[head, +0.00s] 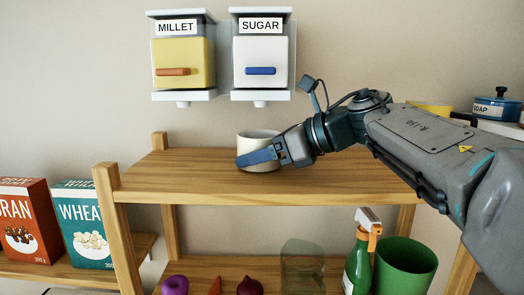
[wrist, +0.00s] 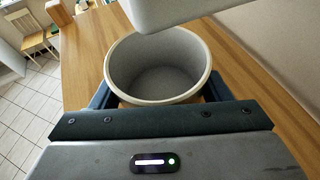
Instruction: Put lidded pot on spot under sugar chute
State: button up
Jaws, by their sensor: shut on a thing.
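A cream pot (head: 262,135) is at the top shelf board, below the sugar dispenser (head: 263,52). It is upright, and I cannot tell whether its base touches the wood. In the wrist view the pot (wrist: 158,99) is open at the top with an empty grey inside; no lid is on it. My gripper (head: 257,157) is shut on the pot, with blue fingers on both sides of it in the wrist view (wrist: 158,90). The dispenser's chute (head: 260,103) is above the pot. A pale block, likely the dispenser's underside, covers part of the wrist view's top.
A millet dispenser (head: 182,60) hangs left of the sugar one. The wooden shelf top (head: 170,172) is bare left of the pot. A blue lidded pot marked SOAP (head: 495,108) stands far right. Cereal boxes (head: 82,225) stand lower left; a green bottle (head: 357,265) is below.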

jog(key=shift+f, duration=0.15)
jog(key=o, duration=1.2)
jog(key=shift+c, duration=0.2)
jog(key=shift+d+r, duration=0.2)
jog(key=shift+r, duration=0.05)
jog(key=b+v, duration=0.2)
jog(key=v, duration=0.9)
jog(key=shift+s+d, duration=0.3)
